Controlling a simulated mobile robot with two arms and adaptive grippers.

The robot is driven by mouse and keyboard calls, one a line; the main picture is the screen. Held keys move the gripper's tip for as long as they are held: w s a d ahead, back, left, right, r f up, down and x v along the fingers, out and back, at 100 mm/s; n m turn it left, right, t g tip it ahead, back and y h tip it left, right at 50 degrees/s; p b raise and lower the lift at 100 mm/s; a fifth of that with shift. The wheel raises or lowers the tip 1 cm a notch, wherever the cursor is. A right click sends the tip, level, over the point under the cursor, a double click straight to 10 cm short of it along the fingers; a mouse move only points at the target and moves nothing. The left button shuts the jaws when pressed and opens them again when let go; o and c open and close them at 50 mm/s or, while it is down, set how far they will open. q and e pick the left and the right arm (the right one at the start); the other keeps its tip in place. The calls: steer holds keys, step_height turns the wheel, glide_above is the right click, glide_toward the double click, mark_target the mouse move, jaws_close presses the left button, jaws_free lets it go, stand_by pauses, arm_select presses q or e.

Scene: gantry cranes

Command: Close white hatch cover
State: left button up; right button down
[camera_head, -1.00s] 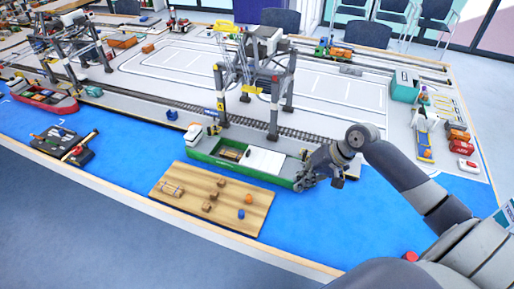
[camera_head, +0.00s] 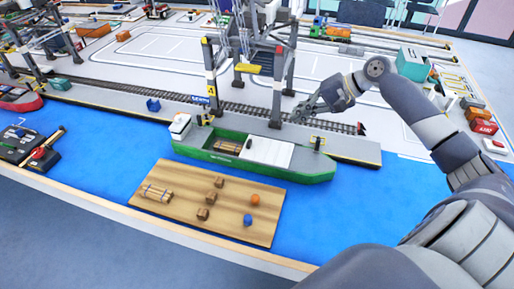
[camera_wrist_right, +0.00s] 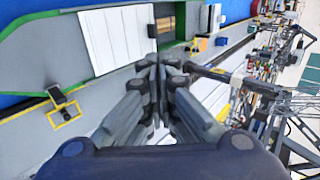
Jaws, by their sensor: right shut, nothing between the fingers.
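The white hatch cover (camera_head: 269,152) lies flat on the deck of a green-hulled ship (camera_head: 310,178), toward the right part. Left of it an open hold (camera_head: 227,146) shows brown cargo. In the right wrist view the white cover (camera_wrist_right: 118,38) is at the upper left, with the open hold (camera_wrist_right: 172,20) beside it. My right gripper (camera_head: 300,113) is shut and empty, raised behind the ship near the quay and a crane leg. Its closed fingers (camera_wrist_right: 155,66) are at the middle of the wrist view, apart from the cover as far as I can tell. My left gripper is not in view.
A gantry crane (camera_head: 276,100) stands on the quay behind the ship, close to my right gripper. Blue water surface (camera_head: 350,205) is free to the right of the board.

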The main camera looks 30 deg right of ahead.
mark_target(252, 142)
steer(key=f+b, duration=0.1)
steer(key=f, duration=0.1)
steer(key=f+b, duration=0.2)
steer(key=f, duration=0.1)
steer(key=w+f+b, duration=0.1)
steer(key=f+b, duration=0.1)
steer(key=shift+a+f, duration=0.15)
steer(key=shift+f, duration=0.2)
steer(key=x, duration=0.9)
steer(key=shift+w+a+p, duration=0.15)
steer(key=shift+w+p, duration=0.05)
steer(key=shift+p, duration=0.15)
steer(key=shift+w+a+f+p, duration=0.1)
steer(key=shift+w+a+p, duration=0.2)
steer(key=shift+w+a, duration=0.8)
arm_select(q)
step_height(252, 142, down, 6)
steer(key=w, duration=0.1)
arm_select(e)
steer(key=shift+w+a, duration=0.15)
steer(key=shift+w, duration=0.2)
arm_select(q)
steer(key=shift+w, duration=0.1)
